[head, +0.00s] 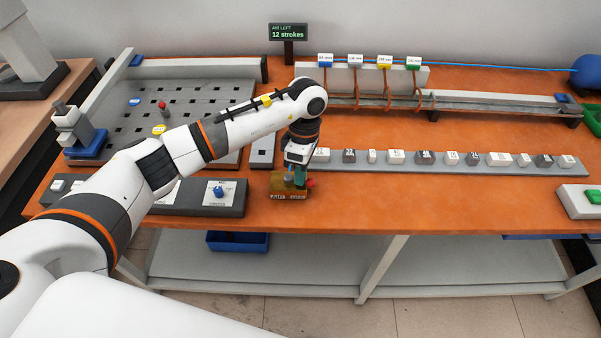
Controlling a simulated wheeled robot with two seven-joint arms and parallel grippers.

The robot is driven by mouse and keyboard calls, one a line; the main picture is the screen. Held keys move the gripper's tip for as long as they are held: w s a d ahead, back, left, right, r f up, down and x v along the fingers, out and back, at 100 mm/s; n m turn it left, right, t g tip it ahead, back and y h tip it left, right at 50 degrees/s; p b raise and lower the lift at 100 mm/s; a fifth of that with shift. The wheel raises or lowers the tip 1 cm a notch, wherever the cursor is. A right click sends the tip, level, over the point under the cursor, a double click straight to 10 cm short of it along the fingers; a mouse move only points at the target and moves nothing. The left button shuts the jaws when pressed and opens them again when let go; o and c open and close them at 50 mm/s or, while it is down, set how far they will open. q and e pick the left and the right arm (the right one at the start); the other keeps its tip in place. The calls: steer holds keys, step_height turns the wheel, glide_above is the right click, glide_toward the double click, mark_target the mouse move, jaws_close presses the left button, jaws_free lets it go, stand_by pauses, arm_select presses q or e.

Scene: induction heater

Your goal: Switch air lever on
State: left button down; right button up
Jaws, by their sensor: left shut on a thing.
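A small brown, brass-like block (289,196) with a label on its front stands at the front edge of the orange bench. A small red part (311,184) shows at its right side. My left gripper (297,174) points down right above this block and is shut on the air lever on its top. The gripper hides most of the lever, so its exact position cannot be told. My right gripper is not in view.
A grey control box with a blue knob (219,191) sits left of the block. A long rail with several small blocks (424,158) lies to the right. A perforated grey plate (215,100) is behind my arm. A sign (288,32) reads "12 strokes".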

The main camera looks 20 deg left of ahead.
arm_select(q)
steer(key=shift+w+a+f+n+b, duration=0.15)
steer(key=shift+n+b, duration=0.2)
steer(key=shift+n, duration=0.2)
steer(key=shift+w+d+n+b, duration=0.15)
steer(key=shift+n+b, duration=0.2)
steer(key=shift+n, duration=0.2)
steer(key=shift+w+a+n+h, duration=0.1)
steer(key=shift+n+h, duration=0.2)
steer(key=shift+n, duration=0.3)
steer(key=c, duration=1.8)
jaws_free()
steer(key=shift+r, duration=0.25)
steer(key=r+b, duration=0.1)
steer(key=r, duration=0.3)
steer(key=w+r, duration=0.1)
steer(key=r, duration=0.2)
steer(key=w+r+b, duration=0.1)
steer(key=r, duration=0.3)
steer(key=shift+w+a+r+b, duration=0.15)
steer(key=shift+a+r+b, duration=0.15)
steer(key=shift+a+b, duration=0.05)
